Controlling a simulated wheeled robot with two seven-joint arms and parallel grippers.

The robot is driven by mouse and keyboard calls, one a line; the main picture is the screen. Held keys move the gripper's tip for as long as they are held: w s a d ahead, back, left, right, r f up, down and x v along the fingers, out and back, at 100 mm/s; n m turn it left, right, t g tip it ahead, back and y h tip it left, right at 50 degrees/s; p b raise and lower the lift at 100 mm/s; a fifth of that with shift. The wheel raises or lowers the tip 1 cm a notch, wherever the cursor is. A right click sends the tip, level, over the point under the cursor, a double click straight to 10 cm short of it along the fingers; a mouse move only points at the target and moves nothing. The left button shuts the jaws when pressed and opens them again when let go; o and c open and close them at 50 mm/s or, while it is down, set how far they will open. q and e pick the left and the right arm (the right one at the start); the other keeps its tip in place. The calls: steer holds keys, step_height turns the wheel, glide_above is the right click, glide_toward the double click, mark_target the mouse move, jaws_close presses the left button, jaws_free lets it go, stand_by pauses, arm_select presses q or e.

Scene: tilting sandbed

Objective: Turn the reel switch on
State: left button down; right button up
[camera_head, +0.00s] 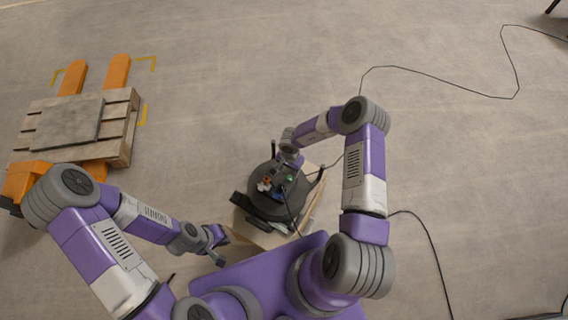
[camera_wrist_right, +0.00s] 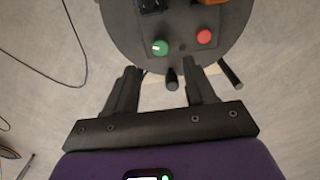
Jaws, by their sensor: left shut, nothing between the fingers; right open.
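The cable reel (camera_head: 240,203) is a dark round drum on a tan stand in the middle of the head view. In the right wrist view its face (camera_wrist_right: 115,30) carries a green knob (camera_wrist_right: 160,47) with a white mark and a red button (camera_wrist_right: 204,36); I cannot tell which is the switch. My right gripper (camera_wrist_right: 163,72) is open and empty, its fingertips near the reel's edge, just below the green knob in the picture. I see no contact with the knob. My left gripper (camera_head: 220,260) is shut and empty, left of and below the reel in the head view.
The tan stand (camera_head: 312,217) shows beside the reel. A wooden pallet (camera_head: 122,140) with a grey slab (camera_head: 68,123) rests on an orange pallet jack (camera_head: 116,72) at the left. Thin black cables (camera_head: 440,75) lie on the floor at the right.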

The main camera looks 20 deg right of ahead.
mark_target(289, 177)
steer(key=shift+w+f, duration=0.15)
steer(key=shift+f, duration=0.15)
step_height(289, 177, down, 7)
steer(key=shift+r+b, duration=0.1)
steer(key=shift+b, duration=1.15)
jaws_close()
